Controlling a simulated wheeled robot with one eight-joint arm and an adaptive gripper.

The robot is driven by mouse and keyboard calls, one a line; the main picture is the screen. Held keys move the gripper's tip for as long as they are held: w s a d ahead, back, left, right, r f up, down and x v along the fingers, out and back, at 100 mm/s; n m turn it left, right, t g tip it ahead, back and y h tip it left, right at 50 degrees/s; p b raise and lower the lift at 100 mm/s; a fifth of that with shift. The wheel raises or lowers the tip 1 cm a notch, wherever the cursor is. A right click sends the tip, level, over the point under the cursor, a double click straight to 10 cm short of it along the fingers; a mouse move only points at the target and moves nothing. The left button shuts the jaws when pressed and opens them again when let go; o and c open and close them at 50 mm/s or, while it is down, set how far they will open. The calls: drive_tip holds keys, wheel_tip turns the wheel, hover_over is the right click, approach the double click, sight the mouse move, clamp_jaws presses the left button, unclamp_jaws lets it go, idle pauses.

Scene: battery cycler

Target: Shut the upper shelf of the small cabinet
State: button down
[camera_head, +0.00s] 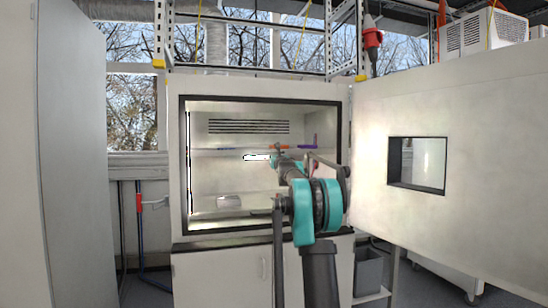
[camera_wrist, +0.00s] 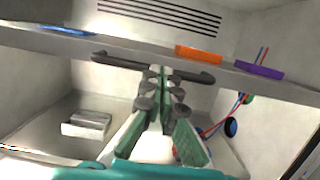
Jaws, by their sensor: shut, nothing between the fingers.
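The small cabinet (camera_head: 262,90) stands open ahead of me, with a dark frame around its opening. Its upper shelf (camera_head: 222,151) runs across the inside; in the wrist view the shelf's pale front edge (camera_wrist: 130,45) crosses the picture. A dark handle bar (camera_wrist: 115,60) lies along this edge. My gripper (camera_wrist: 163,74) is shut and empty, with its tips at the middle of the bar; I cannot tell whether they touch it. In the head view my arm reaches into the cabinet and hides part of the shelf and the right interior.
The cabinet door (camera_head: 465,130), with a square window, is swung open to the right. Blue (camera_wrist: 68,29), orange (camera_wrist: 198,54) and purple (camera_wrist: 259,69) pieces sit along the shelf edge. A small metallic block (camera_wrist: 86,124) is on the lower floor. A tall panel (camera_head: 75,150) stands at left.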

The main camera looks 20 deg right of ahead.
drive_tip(key=w, duration=0.6)
drive_tip(key=shift+r, duration=0.15)
idle(0.3)
